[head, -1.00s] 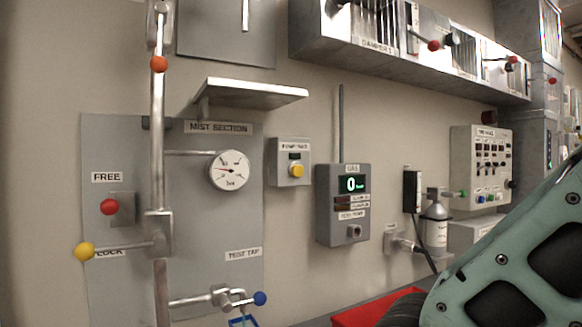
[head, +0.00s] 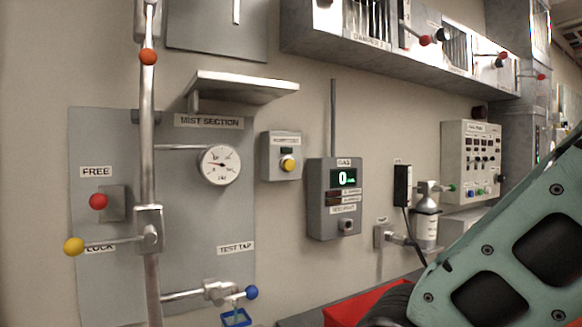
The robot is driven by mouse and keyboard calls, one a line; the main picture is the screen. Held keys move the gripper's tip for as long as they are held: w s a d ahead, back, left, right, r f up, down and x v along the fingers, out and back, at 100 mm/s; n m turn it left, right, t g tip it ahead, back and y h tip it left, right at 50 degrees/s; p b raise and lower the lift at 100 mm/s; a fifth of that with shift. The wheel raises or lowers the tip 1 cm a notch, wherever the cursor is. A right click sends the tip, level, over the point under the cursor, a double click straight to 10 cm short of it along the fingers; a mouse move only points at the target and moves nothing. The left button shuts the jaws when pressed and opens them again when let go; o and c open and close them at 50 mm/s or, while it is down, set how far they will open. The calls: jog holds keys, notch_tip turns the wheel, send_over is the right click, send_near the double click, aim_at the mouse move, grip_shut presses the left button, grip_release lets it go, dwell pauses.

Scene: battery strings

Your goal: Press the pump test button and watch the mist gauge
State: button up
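The pump test box (head: 281,156) is a small grey box on the wall with a yellow round button (head: 287,165) and a small dark window above it. The mist gauge (head: 219,164) is a round white dial left of the box, on the grey panel marked MIST SECTION. Its needle points to the left, and its figures are too small to read. A green part of my arm fills the lower right. My gripper is not in view, and nothing of mine touches the button.
A GAS box (head: 334,199) reading 0 hangs right of the button. A metal shelf (head: 240,87) juts out above the gauge. A test tap with a blue knob (head: 251,293) sticks out below. A red tray (head: 368,303) lies at the bottom.

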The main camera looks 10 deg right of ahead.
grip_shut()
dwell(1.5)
